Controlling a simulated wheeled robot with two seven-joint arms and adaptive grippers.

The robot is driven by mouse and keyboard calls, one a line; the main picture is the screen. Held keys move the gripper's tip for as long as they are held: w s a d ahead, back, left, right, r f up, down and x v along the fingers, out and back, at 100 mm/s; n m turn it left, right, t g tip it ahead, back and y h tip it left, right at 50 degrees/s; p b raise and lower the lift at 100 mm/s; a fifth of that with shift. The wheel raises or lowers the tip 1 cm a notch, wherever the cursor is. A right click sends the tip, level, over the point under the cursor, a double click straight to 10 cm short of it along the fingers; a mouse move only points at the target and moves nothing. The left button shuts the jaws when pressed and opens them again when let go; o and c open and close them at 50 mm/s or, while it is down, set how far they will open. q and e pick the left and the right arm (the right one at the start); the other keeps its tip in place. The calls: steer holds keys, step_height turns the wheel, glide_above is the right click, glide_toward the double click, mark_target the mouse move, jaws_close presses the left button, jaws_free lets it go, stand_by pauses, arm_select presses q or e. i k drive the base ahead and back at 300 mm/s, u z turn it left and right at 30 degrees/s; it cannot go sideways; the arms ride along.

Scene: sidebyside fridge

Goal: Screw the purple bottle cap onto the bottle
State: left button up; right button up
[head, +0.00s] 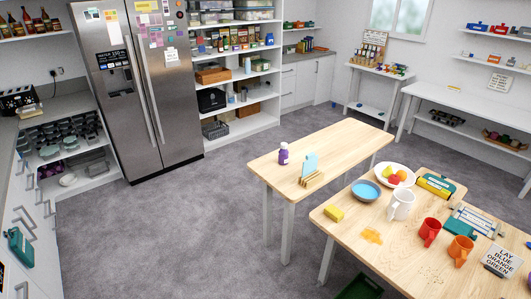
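A small purple bottle (283,156) stands upright near the left side of the farther wooden table (335,143). It has a pale band around its body. A lighter, whitish-lilac top (284,146) shows at its upper end; it is too small to tell whether this is a cap or how it sits. I see no separate purple cap lying on the table. Neither of my grippers is in the head view.
A wooden rack (311,181) holding a light-blue board stands right of the bottle. The nearer table (345,240) carries a blue bowl (366,191), a fruit plate, mugs and a yellow sponge (334,214). Grey carpet (190,230) lies open in front of the fridge (145,80).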

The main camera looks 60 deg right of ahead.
mark_target(283, 155)
steer(key=z, duration=0.3)
steer(key=i, duration=0.8)
steer(key=z, duration=1.35)
steer(key=i, duration=0.65)
steer(key=z, duration=0.7)
